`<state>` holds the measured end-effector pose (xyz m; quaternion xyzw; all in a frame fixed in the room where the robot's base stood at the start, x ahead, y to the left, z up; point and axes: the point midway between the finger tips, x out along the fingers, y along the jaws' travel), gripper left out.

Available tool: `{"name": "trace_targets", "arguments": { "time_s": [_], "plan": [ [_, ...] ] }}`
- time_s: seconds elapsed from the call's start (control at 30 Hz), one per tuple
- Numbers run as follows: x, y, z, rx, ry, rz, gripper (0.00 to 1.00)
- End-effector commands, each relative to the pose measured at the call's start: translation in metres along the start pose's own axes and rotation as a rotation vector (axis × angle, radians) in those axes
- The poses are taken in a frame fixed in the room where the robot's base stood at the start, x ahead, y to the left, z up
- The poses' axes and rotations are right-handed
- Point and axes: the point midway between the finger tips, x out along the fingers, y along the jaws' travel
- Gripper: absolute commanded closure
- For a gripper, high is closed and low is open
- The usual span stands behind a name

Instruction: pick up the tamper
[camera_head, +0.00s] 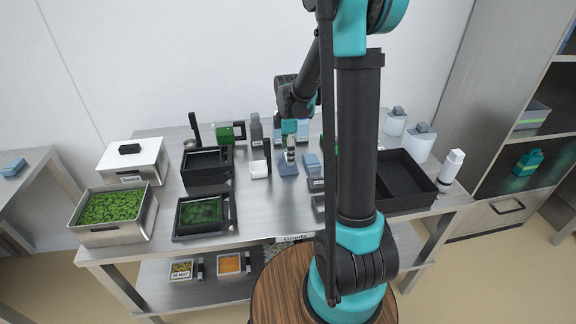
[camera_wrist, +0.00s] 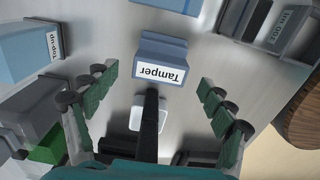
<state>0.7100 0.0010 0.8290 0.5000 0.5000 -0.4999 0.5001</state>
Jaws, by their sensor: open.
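In the head view my gripper (camera_head: 290,155) hangs low over the middle of the bench. A dark blue block there, which appears to be the tamper (camera_head: 288,170), sits just below it. Contact between the fingers and the tamper does not show.
A small white dish (camera_head: 259,169) and a black upright bar (camera_wrist: 148,140) stand close to my gripper. A blue container (camera_wrist: 27,52) labelled "Top-up" and a grey box (camera_wrist: 280,28) flank the tamper. Black trays (camera_head: 207,166) are at left; a black bin (camera_head: 405,180) is at right.

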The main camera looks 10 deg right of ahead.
Motion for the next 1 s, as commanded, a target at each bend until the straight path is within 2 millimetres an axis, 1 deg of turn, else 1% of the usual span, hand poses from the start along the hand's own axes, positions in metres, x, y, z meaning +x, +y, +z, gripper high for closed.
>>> {"name": "trace_targets", "arguments": {
  "time_s": [0.1, 0.2, 0.3, 0.57, 0.6, 1.0],
  "plan": [
    [0.018, 0.0, 0.001, 0.0, 0.0, 0.0, 0.17],
    [0.031, 0.0, 0.001, 0.0, 0.0, 0.0, 0.17],
    [0.04, 0.0, 0.001, 0.0, 0.0, 0.0, 0.17],
    [0.043, 0.0, 0.001, 0.0, 0.0, 0.0, 0.17],
    [0.042, 0.0, 0.001, 0.0, 0.0, 0.0, 0.19],
    [0.042, 0.0, 0.001, 0.0, 0.0, 0.0, 0.68]
  ]
}}
